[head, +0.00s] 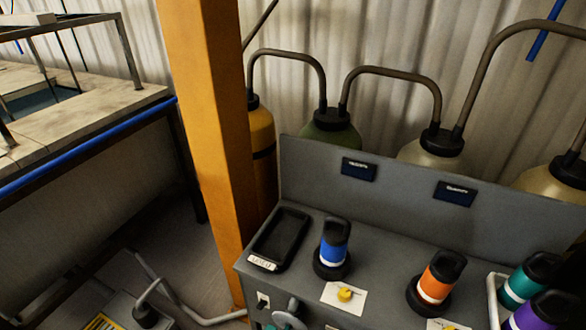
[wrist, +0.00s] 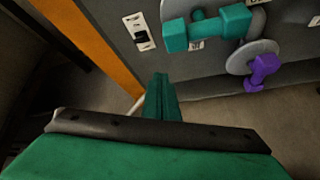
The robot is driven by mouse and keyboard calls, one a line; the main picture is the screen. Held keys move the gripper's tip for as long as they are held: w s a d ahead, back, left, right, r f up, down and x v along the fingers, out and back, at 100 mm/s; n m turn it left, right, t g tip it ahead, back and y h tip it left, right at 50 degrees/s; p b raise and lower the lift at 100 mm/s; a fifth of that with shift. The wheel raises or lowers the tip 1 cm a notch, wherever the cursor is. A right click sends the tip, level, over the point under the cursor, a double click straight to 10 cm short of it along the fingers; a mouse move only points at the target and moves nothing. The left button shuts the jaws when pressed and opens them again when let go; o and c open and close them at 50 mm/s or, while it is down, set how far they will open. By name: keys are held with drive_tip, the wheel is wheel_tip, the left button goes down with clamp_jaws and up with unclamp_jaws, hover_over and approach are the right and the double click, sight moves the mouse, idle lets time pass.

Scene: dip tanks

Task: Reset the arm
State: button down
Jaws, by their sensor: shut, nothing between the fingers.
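My gripper (wrist: 162,98) shows in the wrist view as green fingers together, with nothing between them. It is low in front of the grey cabinet, beside the yellow post's lower part and apart from the handles on the cabinet front. A teal handle (wrist: 210,27) and a purple handle (wrist: 262,70) sit on round grey discs to the upper right of the fingers. My gripper does not show in the head view.
The grey bench (head: 300,232) carries a black tray (head: 280,238), a blue-banded bottle (head: 333,248) and an orange-banded bottle (head: 436,282). A yellow post (head: 205,130) stands at its left. Gas cylinders (head: 330,132) stand behind. A tiled tank bench (head: 75,115) is at far left.

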drive_tip(key=s+d+r+m+y, duration=0.1)
drive_tip(key=s+d+m+y, duration=0.15)
drive_tip(key=s+m, duration=0.4)
drive_tip(key=s+d+r+m+y, duration=0.1)
drive_tip(key=s+d+m+y, duration=0.15)
drive_tip(key=s+m, duration=0.4)
drive_tip(key=s+d+r+m+t+h, duration=0.1)
drive_tip(key=s+d+r+m+t, duration=0.1)
drive_tip(key=s+d+r+m, duration=0.2)
drive_tip(key=s+d+r+m+t+h, duration=0.1)
drive_tip(key=s+d+r+m+t, duration=0.1)
drive_tip(key=s+d+r+m, duration=0.2)
drive_tip(key=s+r+m, duration=0.3)
drive_tip(key=r+m, duration=0.3)
drive_tip(key=r, duration=0.4)
drive_tip(key=shift+s+d+r, duration=0.15)
drive_tip(key=shift+s+r, duration=0.05)
drive_tip(key=shift+r, duration=0.05)
drive_tip(key=shift+s, duration=0.1)
